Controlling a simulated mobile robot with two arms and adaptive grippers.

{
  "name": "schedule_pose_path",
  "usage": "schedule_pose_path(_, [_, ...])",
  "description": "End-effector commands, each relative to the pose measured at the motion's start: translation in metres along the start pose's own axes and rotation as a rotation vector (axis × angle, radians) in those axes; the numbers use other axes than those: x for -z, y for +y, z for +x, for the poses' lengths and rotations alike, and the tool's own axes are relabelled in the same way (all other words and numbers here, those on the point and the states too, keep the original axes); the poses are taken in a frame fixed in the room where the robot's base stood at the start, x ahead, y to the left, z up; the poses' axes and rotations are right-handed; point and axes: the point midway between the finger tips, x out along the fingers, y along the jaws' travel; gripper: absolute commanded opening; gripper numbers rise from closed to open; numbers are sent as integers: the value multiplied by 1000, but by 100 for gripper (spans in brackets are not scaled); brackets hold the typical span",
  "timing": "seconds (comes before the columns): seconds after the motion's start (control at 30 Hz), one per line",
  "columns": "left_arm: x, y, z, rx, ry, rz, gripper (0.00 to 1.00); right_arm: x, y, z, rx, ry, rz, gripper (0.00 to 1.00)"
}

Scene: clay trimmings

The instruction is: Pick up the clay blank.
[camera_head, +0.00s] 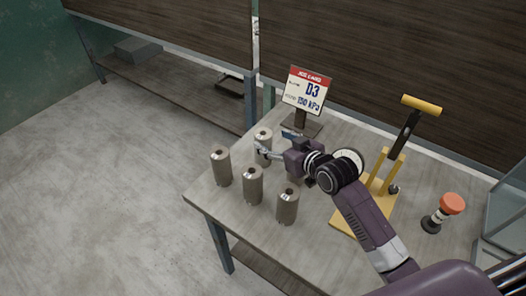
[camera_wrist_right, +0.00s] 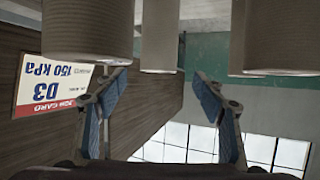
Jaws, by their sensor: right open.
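Several grey-brown upright cylinders stand on the table; I cannot tell which of them is the clay blank. In the head view they are a left one (camera_head: 220,167), a front middle one (camera_head: 252,186), a front right one (camera_head: 287,206) and a back one (camera_head: 264,136) partly covered by my right gripper. My right gripper (camera_head: 272,143) is open beside the back cylinder. In the right wrist view its fingers (camera_wrist_right: 157,88) are apart with nothing held. A cylinder (camera_wrist_right: 160,40) shows between and beyond them, with a left cylinder (camera_wrist_right: 88,30) and a right cylinder (camera_wrist_right: 278,40). My left gripper is not in view.
A job card (camera_head: 307,91) reading D3, 150 kPa stands behind the cylinders. A yellow-handled press-like tool (camera_head: 380,180) and a red-topped button (camera_head: 451,204) are to the right. The table (camera_head: 240,222) is bare along its front left edge.

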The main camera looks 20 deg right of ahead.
Motion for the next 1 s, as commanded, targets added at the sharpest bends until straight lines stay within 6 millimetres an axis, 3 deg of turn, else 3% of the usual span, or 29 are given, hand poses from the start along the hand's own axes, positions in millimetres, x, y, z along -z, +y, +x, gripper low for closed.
schedule_pose_path(0.13, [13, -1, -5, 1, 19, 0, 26, 2, 0, 13, 1, 1, 0, 63])
schedule_pose_path(0.33, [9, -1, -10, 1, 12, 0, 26, 4, 1, 24, 0, 1, 1, 63])
schedule_pose_path(0.7, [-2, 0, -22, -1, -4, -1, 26, 4, 3, 63, 0, 0, 0, 63])
schedule_pose_path(1.0, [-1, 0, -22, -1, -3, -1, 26, 3, 3, 68, 0, 0, 0, 63])
